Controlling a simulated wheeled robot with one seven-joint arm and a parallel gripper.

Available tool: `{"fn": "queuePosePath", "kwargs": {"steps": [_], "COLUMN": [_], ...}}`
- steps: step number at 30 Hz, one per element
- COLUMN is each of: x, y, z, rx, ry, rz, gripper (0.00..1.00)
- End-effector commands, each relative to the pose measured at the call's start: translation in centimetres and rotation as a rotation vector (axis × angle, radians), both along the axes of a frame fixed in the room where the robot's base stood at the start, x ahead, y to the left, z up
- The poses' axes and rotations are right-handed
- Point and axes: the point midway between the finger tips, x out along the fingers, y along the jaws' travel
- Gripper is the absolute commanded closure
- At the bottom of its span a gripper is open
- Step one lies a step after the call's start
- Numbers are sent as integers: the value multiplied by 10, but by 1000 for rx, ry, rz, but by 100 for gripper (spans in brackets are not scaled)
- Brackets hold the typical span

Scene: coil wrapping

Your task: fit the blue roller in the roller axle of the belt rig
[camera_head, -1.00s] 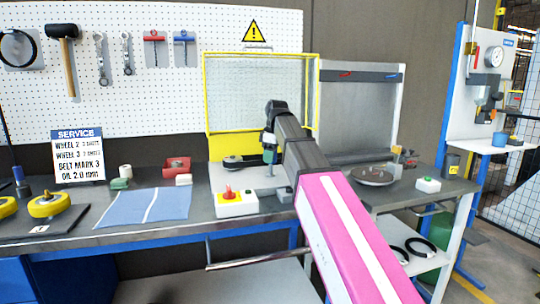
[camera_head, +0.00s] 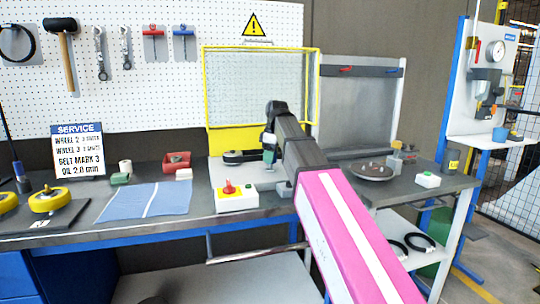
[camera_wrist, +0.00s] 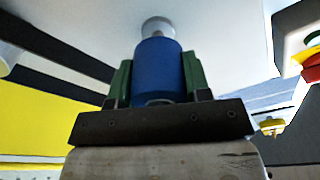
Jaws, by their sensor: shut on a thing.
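My gripper (camera_wrist: 156,80) is shut on the blue roller (camera_wrist: 157,68); its green fingers press on both sides in the wrist view. A pale round metal part (camera_wrist: 157,26) lies in line with the roller's far end. I cannot tell whether this is the roller axle, or whether the roller is seated on it. In the head view, my gripper (camera_head: 269,152) is low over the belt rig's pale plate (camera_head: 228,176), right of a dark belt and wheel (camera_head: 238,157). The roller and axle are not clear there.
A yellow-framed mesh guard (camera_head: 207,92) stands behind. A control box with a red knob (camera_head: 237,198) is in front of the rig. A blue cloth (camera_head: 145,201) and yellow wheel (camera_head: 48,200) lie left. A turntable (camera_head: 371,172) is right.

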Motion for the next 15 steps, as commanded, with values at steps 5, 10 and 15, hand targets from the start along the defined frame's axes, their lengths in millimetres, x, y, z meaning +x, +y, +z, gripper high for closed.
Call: {"fn": "queuePosePath", "kwargs": {"steps": [5, 10, 15], "x": [0, 0, 0], "y": [0, 0, 0], "z": [-4, -7, -11], "rx": [0, 1, 1], "ry": [-1, -1, -1], "rz": [0, 0, 0], "gripper": [82, 82, 82]}}
